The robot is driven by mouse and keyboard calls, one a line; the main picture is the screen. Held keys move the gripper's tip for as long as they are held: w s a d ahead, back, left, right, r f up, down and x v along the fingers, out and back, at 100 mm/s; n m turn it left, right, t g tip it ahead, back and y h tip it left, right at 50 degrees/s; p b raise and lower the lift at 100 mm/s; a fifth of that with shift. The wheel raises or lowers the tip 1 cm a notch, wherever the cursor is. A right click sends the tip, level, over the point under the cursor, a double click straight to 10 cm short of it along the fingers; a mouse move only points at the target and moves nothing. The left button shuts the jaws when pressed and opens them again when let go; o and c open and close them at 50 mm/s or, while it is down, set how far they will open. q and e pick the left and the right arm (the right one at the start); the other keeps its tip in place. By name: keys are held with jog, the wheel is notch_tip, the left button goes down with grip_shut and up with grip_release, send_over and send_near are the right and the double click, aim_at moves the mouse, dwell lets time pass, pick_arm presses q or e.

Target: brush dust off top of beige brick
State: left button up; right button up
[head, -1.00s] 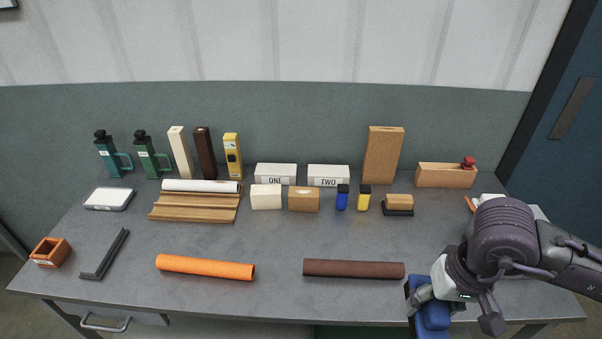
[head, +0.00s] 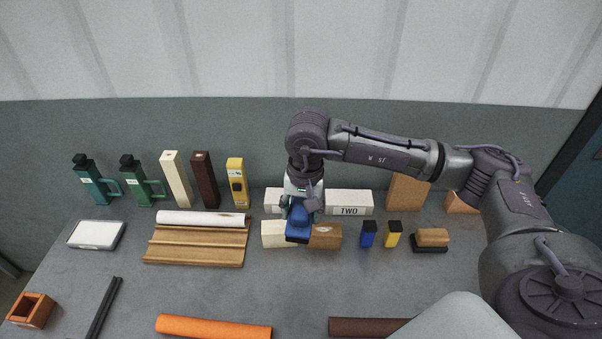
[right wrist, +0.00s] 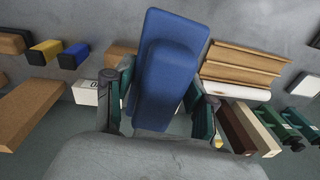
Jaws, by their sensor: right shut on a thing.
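The beige brick (head: 274,235) lies on the table beside a brown brick (head: 326,237); its right part is hidden by the tool. My right gripper (head: 300,206) is shut on a blue block-like tool (head: 298,226), which hangs down over the join between the two bricks. I cannot tell whether it touches either one. No bristles can be made out. My left gripper is not in view.
A blue block (head: 368,235), a yellow block (head: 393,235) and a wooden-topped block (head: 431,238) are to the right. A grooved wooden board (head: 196,246) lies left.

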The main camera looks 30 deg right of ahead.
jog(key=w+d+m+p, duration=0.1)
jog(key=w+d+m, duration=0.3)
jog(key=m, duration=0.1)
jog(key=shift+w+d+f+g+p, duration=0.2)
jog(key=shift+g+p, duration=0.1)
jog(key=shift+p, duration=0.1)
pick_arm(q)
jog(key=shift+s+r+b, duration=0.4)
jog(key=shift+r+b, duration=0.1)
jog(key=shift+b, duration=0.45)
pick_arm(e)
jog(key=d+f+m, duration=0.3)
jog(key=f, duration=0.3)
jog(key=shift+w+d, duration=0.2)
jog(key=shift+w, duration=0.2)
jog(key=shift+f, duration=0.1)
